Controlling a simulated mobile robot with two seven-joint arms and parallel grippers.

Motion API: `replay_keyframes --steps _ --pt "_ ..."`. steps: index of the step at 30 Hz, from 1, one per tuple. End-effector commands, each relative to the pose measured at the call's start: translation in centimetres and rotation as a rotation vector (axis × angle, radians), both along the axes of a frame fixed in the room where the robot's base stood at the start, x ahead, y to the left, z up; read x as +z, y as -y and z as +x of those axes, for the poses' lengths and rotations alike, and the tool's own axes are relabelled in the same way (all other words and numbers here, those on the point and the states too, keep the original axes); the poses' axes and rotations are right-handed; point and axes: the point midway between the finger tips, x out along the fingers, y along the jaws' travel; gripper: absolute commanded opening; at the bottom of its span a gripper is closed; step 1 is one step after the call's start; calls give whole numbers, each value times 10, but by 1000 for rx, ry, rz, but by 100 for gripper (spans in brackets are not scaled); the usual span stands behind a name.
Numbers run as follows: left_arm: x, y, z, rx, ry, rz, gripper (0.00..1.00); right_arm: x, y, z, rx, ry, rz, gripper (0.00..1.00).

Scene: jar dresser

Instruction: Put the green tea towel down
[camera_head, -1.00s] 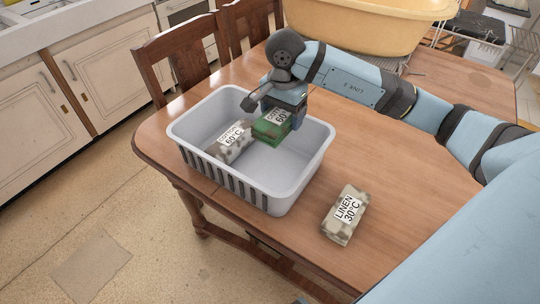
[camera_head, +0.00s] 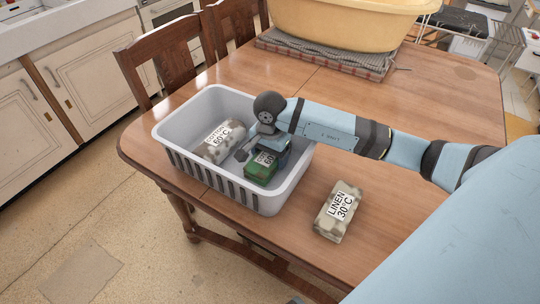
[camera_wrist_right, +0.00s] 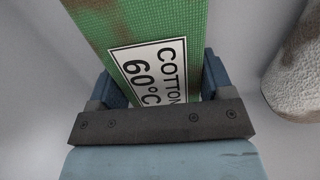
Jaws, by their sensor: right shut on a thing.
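The green tea towel (camera_head: 260,170), a folded bundle with a white "COTTON 60°C" label, is inside the white basket (camera_head: 262,200), toward its right end. My right gripper (camera_head: 265,152) is down in the basket and shut on the towel. In the right wrist view the towel (camera_wrist_right: 140,25) lies between the fingers, its label facing the camera. Whether its underside touches the basket floor cannot be told. My left gripper is not in view.
A grey-patterned bundle (camera_head: 222,142) labelled 60°C lies in the basket's left part. A "LINEN 30°C" bundle (camera_head: 338,212) lies on the wooden table (camera_head: 400,225) to the right. A yellow tub (camera_head: 345,25) stands on a folded cloth at the back.

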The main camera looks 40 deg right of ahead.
Motion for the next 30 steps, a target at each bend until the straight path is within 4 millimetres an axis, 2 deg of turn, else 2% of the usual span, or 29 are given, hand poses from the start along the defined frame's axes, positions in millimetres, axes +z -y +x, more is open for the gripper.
replay_keyframes --steps 8,9,12,19,23,26,30 --pt "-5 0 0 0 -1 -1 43 -4 0 0 0 0 -1 50" --pt "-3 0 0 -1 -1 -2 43 -3 0 0 0 0 0 81" --pt "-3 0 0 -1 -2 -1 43 -2 0 0 0 0 0 99" --pt "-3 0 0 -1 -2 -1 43 -2 0 0 0 0 0 99" --pt "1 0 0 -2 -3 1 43 5 0 0 0 1 0 99" --pt "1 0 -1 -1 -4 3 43 20 1 1 0 4 -1 99" --pt "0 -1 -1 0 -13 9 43 51 1 1 0 5 -1 99"
